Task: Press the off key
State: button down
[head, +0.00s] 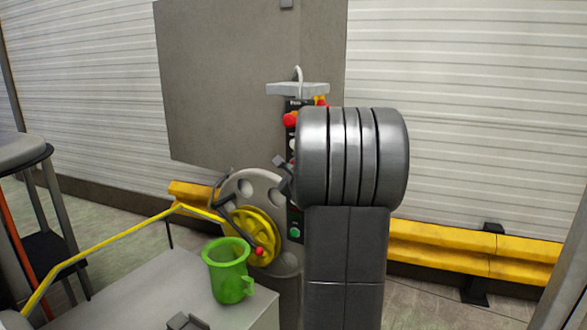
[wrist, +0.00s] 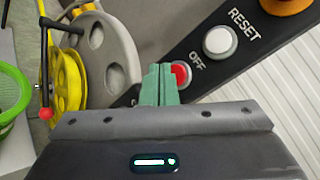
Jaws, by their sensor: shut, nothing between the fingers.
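The off key (wrist: 181,74) is a round red button with a pale rim on a dark, slanted control panel (wrist: 205,75), with the word OFF printed beside it. My gripper (wrist: 165,68) is shut and empty. In the wrist view its green fingertips lie just left of the red button and overlap its left edge; I cannot tell whether they touch it. In the head view my grey arm hides much of the panel, and I cannot make out the off key clearly there.
A white RESET button (wrist: 220,41) and an orange knob (wrist: 287,4) sit farther along the panel. A green button (head: 295,232) is low on it. A yellow wheel (head: 254,236) and a green jug (head: 229,270) stand left of the panel.

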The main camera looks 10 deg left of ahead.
jog(key=s+b, duration=0.1)
jog(key=s+a, duration=0.1)
jog(key=s, duration=0.1)
jog(key=s+b, duration=0.1)
jog(key=shift+s+a+b, duration=0.35)
jog(key=shift+a, duration=0.05)
jog(key=shift+w, duration=0.1)
dwell(0.7)
jog(key=s, duration=0.2)
jog(key=s+a, duration=0.1)
jog(key=shift+s+a, duration=0.15)
jog(key=shift+s, duration=0.25)
dwell(0.4)
jog(key=shift+w, duration=0.1)
